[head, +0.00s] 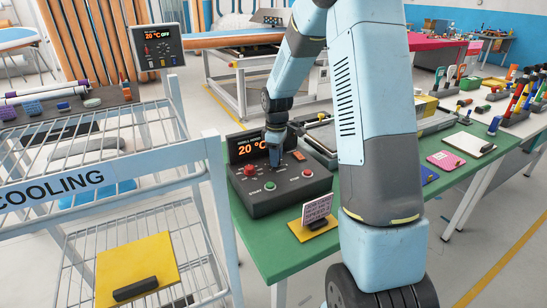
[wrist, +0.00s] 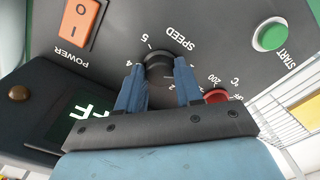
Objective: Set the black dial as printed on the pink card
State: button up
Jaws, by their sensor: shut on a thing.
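The black dial (wrist: 157,66) sits on the dark panel beside the word SPEED, with numbers such as 5, 4 and 2 around it. My gripper (wrist: 160,78) is shut on the dial, one blue finger on each side. I cannot tell which number the dial points to. In the head view my gripper (head: 275,150) reaches down to the control box (head: 285,192), and the dial is hidden there.
The box carries a red knob (wrist: 216,96), a green START button (wrist: 270,37), another red button (head: 308,173), an orange POWER switch (wrist: 83,22) and a display (head: 251,149) reading 20 °C. A wire COOLING rack (head: 110,185) stands close on the left. Another pink item (head: 446,160) lies farther right.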

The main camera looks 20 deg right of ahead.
jog(key=shift+c, duration=0.6)
jog(key=shift+a, duration=0.6)
jog(key=shift+c, duration=0.3)
jog(key=shift+d+f, duration=0.1)
jog(key=shift+d, duration=0.4)
jog(key=m, duration=0.3)
jog(key=shift+s+d, duration=0.1)
jog(key=shift+s, duration=0.05)
jog(key=m, duration=2)
jog(key=shift+m, duration=0.3)
